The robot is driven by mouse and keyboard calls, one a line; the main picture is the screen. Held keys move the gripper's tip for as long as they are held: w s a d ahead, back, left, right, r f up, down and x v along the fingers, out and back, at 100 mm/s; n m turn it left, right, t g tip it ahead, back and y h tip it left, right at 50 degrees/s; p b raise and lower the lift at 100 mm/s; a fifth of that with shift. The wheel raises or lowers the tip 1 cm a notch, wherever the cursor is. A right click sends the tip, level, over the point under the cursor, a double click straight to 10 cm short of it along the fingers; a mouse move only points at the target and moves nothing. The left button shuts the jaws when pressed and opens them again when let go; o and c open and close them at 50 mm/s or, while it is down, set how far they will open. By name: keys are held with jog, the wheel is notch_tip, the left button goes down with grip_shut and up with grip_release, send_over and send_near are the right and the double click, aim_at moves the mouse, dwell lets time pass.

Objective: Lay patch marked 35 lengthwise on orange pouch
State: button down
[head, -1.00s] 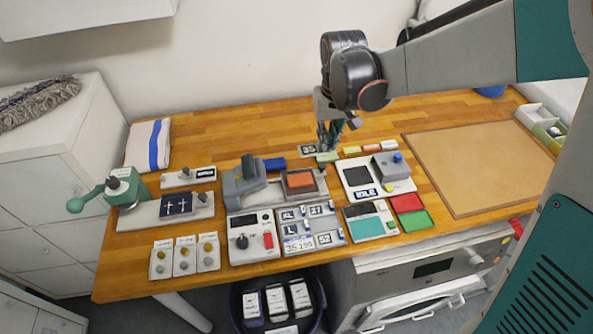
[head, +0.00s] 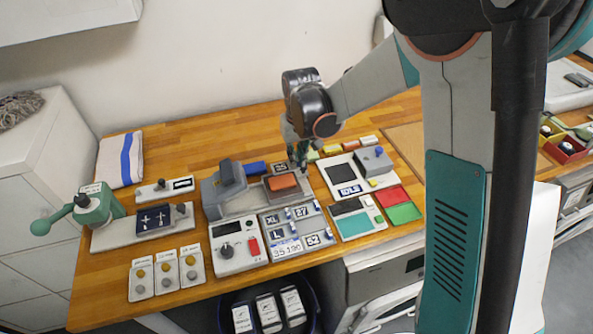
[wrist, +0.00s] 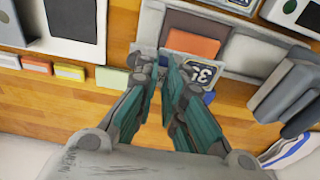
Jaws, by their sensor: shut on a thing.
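The orange pouch (head: 284,182) lies on the dark bed of a grey press (head: 228,187); it also shows in the wrist view (wrist: 192,45). My gripper (head: 299,166) is shut on the dark patch marked 35 (head: 280,168). In the wrist view the fingertips (wrist: 166,60) grip one edge of the patch (wrist: 205,74), which sticks out to the right, its digits upside down. The patch is at the back edge of the pouch as the head sees it, face up. Its height above the bed is unclear. The fingers hide part of the pouch's border.
Red and green trays (head: 403,213) are further right.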

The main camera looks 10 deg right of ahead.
jog(key=shift+f+b, duration=0.4)
jog(key=shift+f, duration=2.4)
jog(key=shift+r, duration=0.1)
jog(key=c, duration=2.1)
grip_release()
jog(key=shift+f, duration=0.2)
jog(key=o, duration=0.4)
jog(key=shift+r, duration=0.1)
